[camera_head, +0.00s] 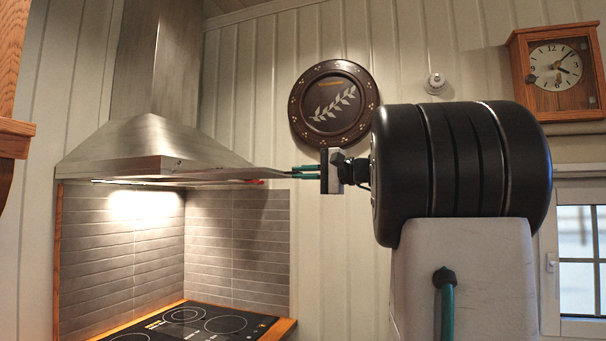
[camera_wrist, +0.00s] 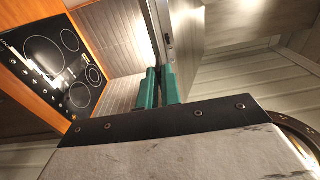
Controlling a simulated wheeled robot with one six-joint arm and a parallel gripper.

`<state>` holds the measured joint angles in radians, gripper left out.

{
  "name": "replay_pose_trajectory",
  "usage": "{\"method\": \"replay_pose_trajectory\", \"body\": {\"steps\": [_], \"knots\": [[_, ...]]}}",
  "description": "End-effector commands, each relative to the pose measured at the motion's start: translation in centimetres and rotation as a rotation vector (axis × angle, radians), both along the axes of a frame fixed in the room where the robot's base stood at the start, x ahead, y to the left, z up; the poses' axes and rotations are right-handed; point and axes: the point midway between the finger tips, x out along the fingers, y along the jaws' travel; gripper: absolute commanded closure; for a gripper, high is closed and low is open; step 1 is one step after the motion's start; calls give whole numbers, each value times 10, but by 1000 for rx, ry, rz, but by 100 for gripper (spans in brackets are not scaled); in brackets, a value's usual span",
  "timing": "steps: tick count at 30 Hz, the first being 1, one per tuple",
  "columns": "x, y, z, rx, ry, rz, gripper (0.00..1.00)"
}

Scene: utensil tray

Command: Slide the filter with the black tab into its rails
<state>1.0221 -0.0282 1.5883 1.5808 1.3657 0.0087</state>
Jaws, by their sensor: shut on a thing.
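My gripper (camera_head: 296,172) reaches in from the right, its green fingers shut on the near edge of a thin grey metal filter (camera_head: 228,173). The filter is about level at the lower rim of the steel range hood (camera_head: 140,142), seen nearly edge-on. In the wrist view the fingers (camera_wrist: 159,76) close on the filter's edge (camera_wrist: 163,28), which runs away from them. A small red piece (camera_head: 252,182) shows just under the filter; I cannot tell what it belongs to. No black tab can be made out. The rails are hidden.
A black cooktop (camera_head: 205,321) lies below the hood, with a tiled backsplash (camera_head: 235,235) behind. A dark round plate (camera_head: 334,104) hangs on the wall behind my gripper. A wooden clock (camera_head: 556,72) hangs at upper right. The space between filter and cooktop is clear.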

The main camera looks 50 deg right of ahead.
Motion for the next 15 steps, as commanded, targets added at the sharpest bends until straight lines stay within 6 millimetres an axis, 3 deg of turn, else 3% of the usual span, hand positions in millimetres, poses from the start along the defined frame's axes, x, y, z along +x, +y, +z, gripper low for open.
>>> {"method": "replay_pose_trajectory", "body": {"steps": [15], "knots": [[15,7,1,-1,-1,1,100]]}}
